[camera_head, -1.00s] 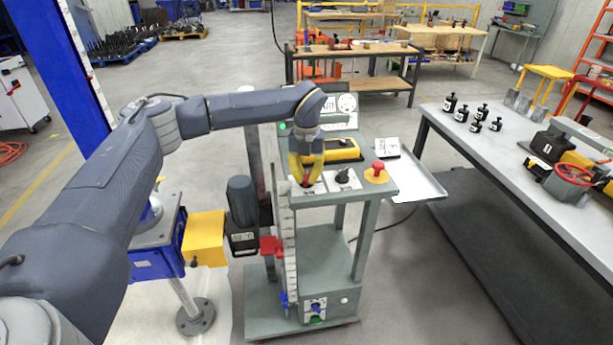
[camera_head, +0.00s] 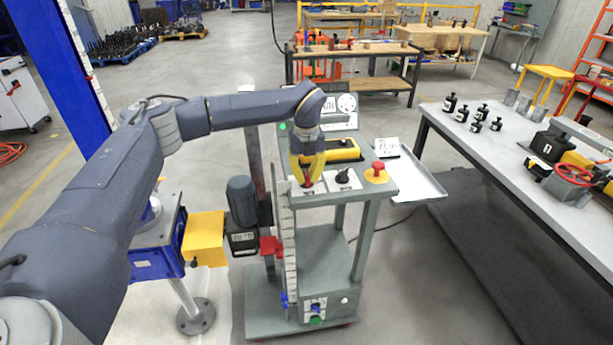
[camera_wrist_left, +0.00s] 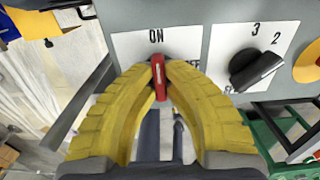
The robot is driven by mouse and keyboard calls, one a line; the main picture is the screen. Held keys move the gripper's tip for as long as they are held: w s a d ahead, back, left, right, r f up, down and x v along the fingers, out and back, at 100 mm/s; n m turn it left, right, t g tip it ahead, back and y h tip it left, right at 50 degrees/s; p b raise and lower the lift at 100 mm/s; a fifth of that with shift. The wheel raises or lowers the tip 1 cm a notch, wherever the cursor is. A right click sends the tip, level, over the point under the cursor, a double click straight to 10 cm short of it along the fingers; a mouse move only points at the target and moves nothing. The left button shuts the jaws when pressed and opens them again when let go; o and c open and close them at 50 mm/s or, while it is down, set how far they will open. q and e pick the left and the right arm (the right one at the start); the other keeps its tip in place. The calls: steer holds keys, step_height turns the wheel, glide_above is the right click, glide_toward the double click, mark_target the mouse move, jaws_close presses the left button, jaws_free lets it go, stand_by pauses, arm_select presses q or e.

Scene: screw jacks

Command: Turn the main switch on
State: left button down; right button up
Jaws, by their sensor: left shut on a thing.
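The main switch is a red handle (camera_wrist_left: 159,78) on a white plate (camera_wrist_left: 126,43) marked ON at the top; a label at its right is partly hidden by a finger, with only its last letters showing. The handle stands nearly upright in the wrist view, its upper end just below ON. My left gripper (camera_head: 307,181) has its yellow fingers shut on the handle, one on each side; this grip also shows in the left wrist view (camera_wrist_left: 159,75). In the head view the fingers hide most of the switch. My right gripper is not in view.
A black rotary knob (camera_head: 343,175) on a numbered plate sits right of the switch. Beyond it is a red emergency button (camera_head: 378,167) on a yellow base. A yellow device (camera_head: 341,149) lies behind.

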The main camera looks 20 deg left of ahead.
mark_target(306, 175)
arm_select(q)
steer(key=c, duration=1.5)
jaws_free()
steer(key=shift+o, duration=0.2)
step_height(306, 175, up, 12)
